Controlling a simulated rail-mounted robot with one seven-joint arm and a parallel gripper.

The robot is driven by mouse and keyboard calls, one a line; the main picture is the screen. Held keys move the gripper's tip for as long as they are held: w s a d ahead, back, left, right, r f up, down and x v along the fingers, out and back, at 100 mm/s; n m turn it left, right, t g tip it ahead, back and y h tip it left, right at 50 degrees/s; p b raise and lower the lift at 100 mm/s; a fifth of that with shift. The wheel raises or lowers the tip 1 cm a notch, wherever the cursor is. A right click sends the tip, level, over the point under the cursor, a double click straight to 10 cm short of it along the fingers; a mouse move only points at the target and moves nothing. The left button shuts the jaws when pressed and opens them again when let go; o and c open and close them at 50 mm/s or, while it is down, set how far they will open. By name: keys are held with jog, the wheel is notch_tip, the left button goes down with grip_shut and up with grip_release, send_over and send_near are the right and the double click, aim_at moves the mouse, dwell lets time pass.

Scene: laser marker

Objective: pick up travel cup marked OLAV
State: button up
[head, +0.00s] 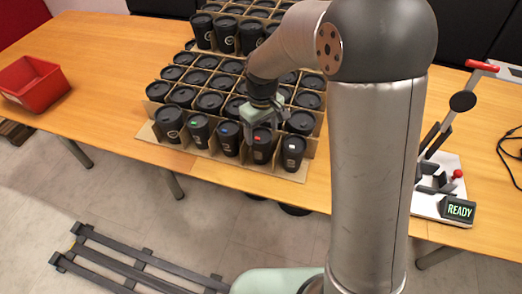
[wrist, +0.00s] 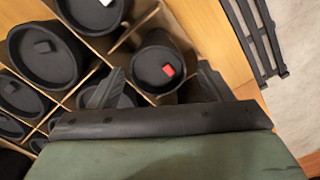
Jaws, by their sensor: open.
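Black lidded travel cups stand in a cardboard divider crate (head: 152,154) on the wooden table. No name is readable on any cup, so I cannot tell which is OLAV. My gripper (head: 265,126) is open just over the front row, at the cup with a red tab (head: 262,152). In the wrist view that red-tabbed cup (wrist: 148,55) appears between the two finger tips of my gripper (wrist: 160,72). I cannot tell whether the fingers touch it. Other front-row cups include one with a blue tab (head: 229,142), one with a green tab (head: 198,135) and one with a white tab (head: 292,156).
A second crate of cups (head: 226,38) stands behind. A red bin (head: 33,84) sits at the table's left. A marking device with a red-handled lever (head: 437,178) and a READY display (head: 460,211) stands at right. The table is clear between bin and crate.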

aim_at(261, 138)
jog(key=f, duration=0.5)
jog(key=shift+w+a+p, duration=0.1)
jog(key=shift+w+p, duration=0.25)
jog(key=shift+w, duration=0.05)
jog(key=shift+c, duration=0.3)
jog(key=c, duration=0.4)
jog(key=shift+o, duration=0.2)
